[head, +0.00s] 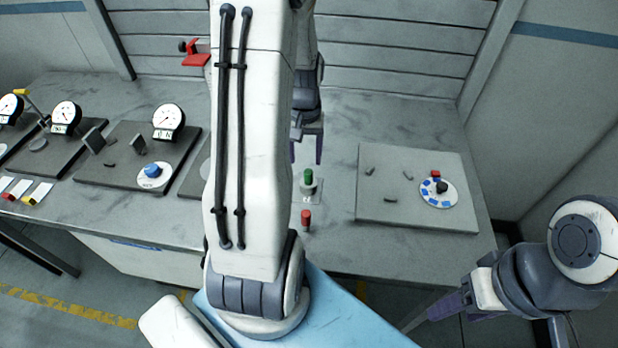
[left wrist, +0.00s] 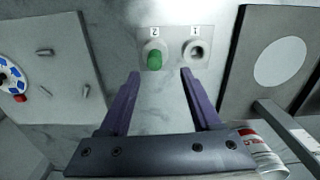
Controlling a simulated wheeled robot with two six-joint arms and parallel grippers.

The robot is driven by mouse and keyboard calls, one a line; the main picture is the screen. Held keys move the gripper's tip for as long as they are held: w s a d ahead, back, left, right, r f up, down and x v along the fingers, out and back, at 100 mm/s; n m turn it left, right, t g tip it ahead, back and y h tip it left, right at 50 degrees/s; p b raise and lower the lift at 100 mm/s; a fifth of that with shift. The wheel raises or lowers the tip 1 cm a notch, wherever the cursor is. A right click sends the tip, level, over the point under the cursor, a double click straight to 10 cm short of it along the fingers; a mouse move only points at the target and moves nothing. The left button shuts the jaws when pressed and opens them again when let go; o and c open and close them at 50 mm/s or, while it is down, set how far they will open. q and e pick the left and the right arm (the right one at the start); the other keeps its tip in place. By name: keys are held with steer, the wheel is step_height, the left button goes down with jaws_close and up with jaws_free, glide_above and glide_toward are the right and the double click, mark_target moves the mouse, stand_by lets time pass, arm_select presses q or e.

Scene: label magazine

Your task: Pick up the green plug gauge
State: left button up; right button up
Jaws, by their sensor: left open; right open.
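The green plug gauge (head: 308,177) stands in a pale holder plate (head: 315,197) on the table. In the left wrist view the green plug gauge (left wrist: 155,61) sits in the round seat marked 2, and the seat marked 1 (left wrist: 197,50) looks empty. My left gripper (head: 306,155) is open and hangs over the table near the gauge. In the left wrist view the gauge shows between and just beyond the fingertips (left wrist: 161,74), apart from them. My right gripper (head: 445,307) is open and empty, off the table's front right.
A red-topped cylinder (head: 306,218) stands nearer the table's front edge. A grey board (head: 400,212) with small dark pieces and a white dial lies to the right. Boards with gauges (head: 120,170) fill the left. My left arm hides part of the middle.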

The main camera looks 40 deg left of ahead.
mark_target(309, 171)
arm_select(q)
steer(key=f, duration=0.1)
steer(key=f+p, duration=0.1)
steer(key=f, duration=0.1)
steer(key=d+f, duration=0.1)
steer(key=f, duration=0.1)
steer(key=shift+w+f+p, duration=0.1)
steer(key=shift+f+p, duration=0.15)
steer(key=shift+p, duration=0.1)
steer(key=shift+a+f, duration=0.1)
steer(key=shift+f, duration=0.25)
jaws_close()
